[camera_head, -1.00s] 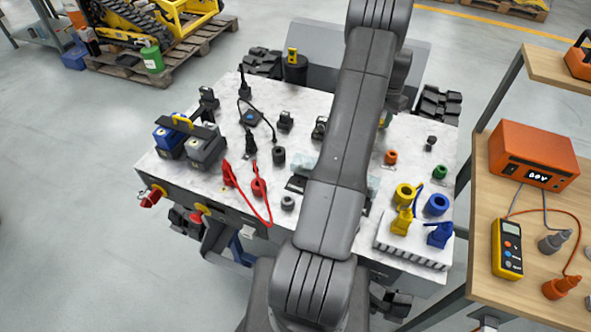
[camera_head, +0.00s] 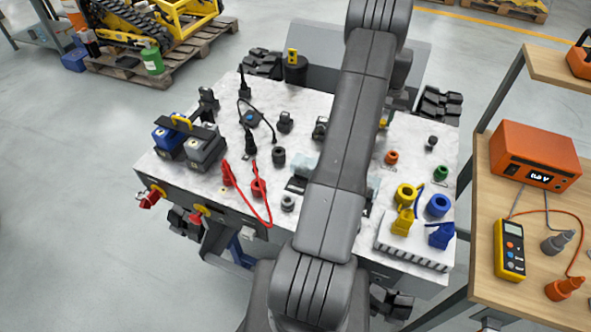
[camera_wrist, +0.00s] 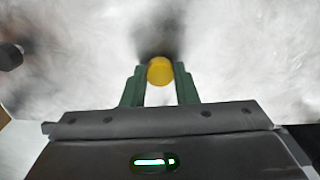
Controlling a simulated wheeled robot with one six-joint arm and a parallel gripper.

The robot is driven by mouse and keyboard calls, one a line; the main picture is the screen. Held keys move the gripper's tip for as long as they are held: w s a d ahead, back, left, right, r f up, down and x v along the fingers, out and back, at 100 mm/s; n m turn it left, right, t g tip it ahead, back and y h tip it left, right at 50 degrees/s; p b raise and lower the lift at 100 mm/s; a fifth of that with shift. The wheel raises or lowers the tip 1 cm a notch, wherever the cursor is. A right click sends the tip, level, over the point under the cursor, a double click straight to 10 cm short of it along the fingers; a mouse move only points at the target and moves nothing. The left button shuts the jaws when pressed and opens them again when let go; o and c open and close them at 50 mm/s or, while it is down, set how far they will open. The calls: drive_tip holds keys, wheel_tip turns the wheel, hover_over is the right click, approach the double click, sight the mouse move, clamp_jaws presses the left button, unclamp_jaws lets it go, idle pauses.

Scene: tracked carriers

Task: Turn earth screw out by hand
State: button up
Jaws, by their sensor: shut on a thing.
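In the wrist view my gripper (camera_wrist: 160,78) is shut on a round yellow piece (camera_wrist: 160,70), which I take to be the head of the earth screw. Its two green fingers stand on either side of the piece, above a pale, blurred surface with a dark shadow behind. Whether the screw is still in its thread cannot be seen. In the head view my arm hides the gripper. A small yellow bit (camera_head: 383,124) shows at the right edge of the arm over the marbled worktop (camera_head: 225,125).
Left on the worktop are a blue and grey block pair (camera_head: 188,143) and red leads (camera_head: 258,188). At right are yellow and blue connectors (camera_head: 405,195), small orange (camera_head: 391,157) and green (camera_head: 440,173) caps. A wooden bench with an orange supply (camera_head: 535,155) and yellow meter (camera_head: 509,250) stands further right.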

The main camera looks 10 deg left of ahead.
drive_tip(key=n, duration=0.4)
drive_tip(key=shift+n, duration=1.2)
drive_tip(key=shift+n+b, duration=0.3)
drive_tip(key=shift+n, duration=0.7)
drive_tip(key=n, duration=0.7)
drive_tip(key=shift+n, duration=0.3)
